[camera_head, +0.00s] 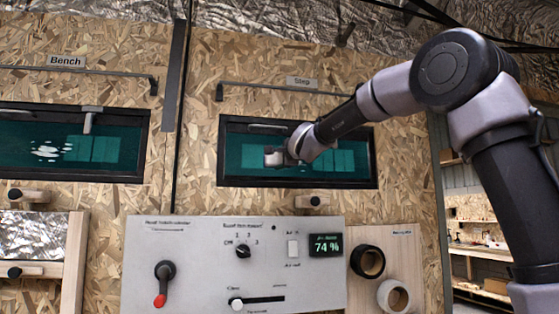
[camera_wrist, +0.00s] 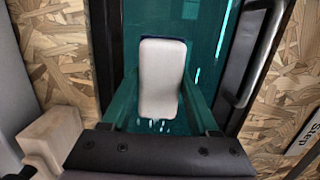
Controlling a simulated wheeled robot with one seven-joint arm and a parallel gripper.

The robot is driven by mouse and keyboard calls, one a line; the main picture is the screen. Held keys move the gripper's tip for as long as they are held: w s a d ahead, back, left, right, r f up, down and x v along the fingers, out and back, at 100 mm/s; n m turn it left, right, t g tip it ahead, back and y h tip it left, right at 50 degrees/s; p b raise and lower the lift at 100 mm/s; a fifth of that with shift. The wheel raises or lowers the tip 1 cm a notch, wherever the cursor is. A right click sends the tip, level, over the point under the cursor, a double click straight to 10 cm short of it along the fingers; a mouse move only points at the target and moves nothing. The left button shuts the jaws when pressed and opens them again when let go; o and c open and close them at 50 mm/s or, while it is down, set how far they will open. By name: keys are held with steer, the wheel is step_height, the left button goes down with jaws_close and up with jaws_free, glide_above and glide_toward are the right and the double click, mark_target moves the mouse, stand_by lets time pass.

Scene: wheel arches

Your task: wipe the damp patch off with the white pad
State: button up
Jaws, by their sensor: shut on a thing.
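The white pad (camera_wrist: 162,78) is held between the fingers of my gripper (camera_wrist: 160,95), over the teal pane in the wrist view. In the head view my gripper (camera_head: 288,153) is at the right window (camera_head: 345,160), under the sign Step, with the pad (camera_head: 274,158) at its tip. I cannot tell if the pad touches the pane. Small white drops (camera_wrist: 157,126) show on the pane by the pad's near edge; the pad and gripper may hide more. White spots (camera_head: 50,151) also show on the left window (camera_head: 110,150), under the sign Bench.
Black frames edge both windows, with rails (camera_head: 285,91) above. A wooden block with a knob (camera_head: 315,201) sits below the right window; a wooden block (camera_wrist: 50,138) is close at left in the wrist view. A control panel (camera_head: 200,270) and two rolls (camera_head: 367,261) are lower down.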

steer(key=shift+x, duration=0.9)
steer(key=shift+d, duration=0.15)
steer(key=w+d, duration=0.3)
steer(key=d, duration=0.8)
steer(key=shift+w+d, duration=0.15)
steer(key=shift+d, duration=0.1)
stand_by(0.6)
steer(key=shift+s+a, duration=0.55)
steer(key=shift+a, duration=1.4)
steer(key=shift+s+a, duration=0.5)
steer(key=shift+a, duration=1.45)
steer(key=shift+s+a, duration=0.55)
steer(key=shift+a, duration=1.4)
steer(key=shift+a+v, duration=0.15)
steer(key=shift+v, duration=1.35)
steer(key=shift+a+v, duration=0.15)
steer(key=shift+v, duration=1.35)
